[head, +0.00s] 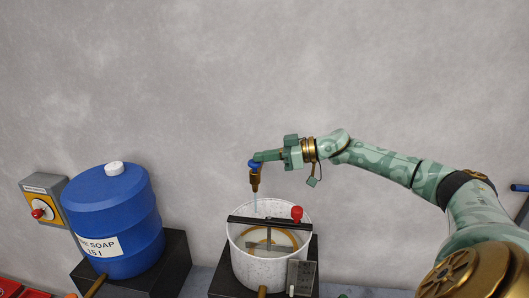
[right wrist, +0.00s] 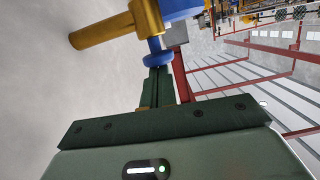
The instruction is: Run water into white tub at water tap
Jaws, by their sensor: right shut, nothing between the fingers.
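The brass water tap (head: 255,183) with a blue handle (head: 253,164) is above the white tub. A thin pale stream of water comes from its spout down into the tub. The speckled white tub (head: 243,266) stands upright beneath, with a dark bar across its top and a tan ring inside; I cannot tell the water level. My right gripper (head: 264,156) is shut and empty, its fingertips at the blue handle. In the right wrist view the fingertips (right wrist: 157,76) are close against the blue knob (right wrist: 158,59) of the brass tap (right wrist: 140,22). My left gripper is not in view.
The tub stands on a dark block (head: 222,284), with a red knob (head: 297,213) on its bar. A blue soap drum (head: 122,205) and a switch box with a red knob (head: 43,203) stand left. The grey wall is close behind.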

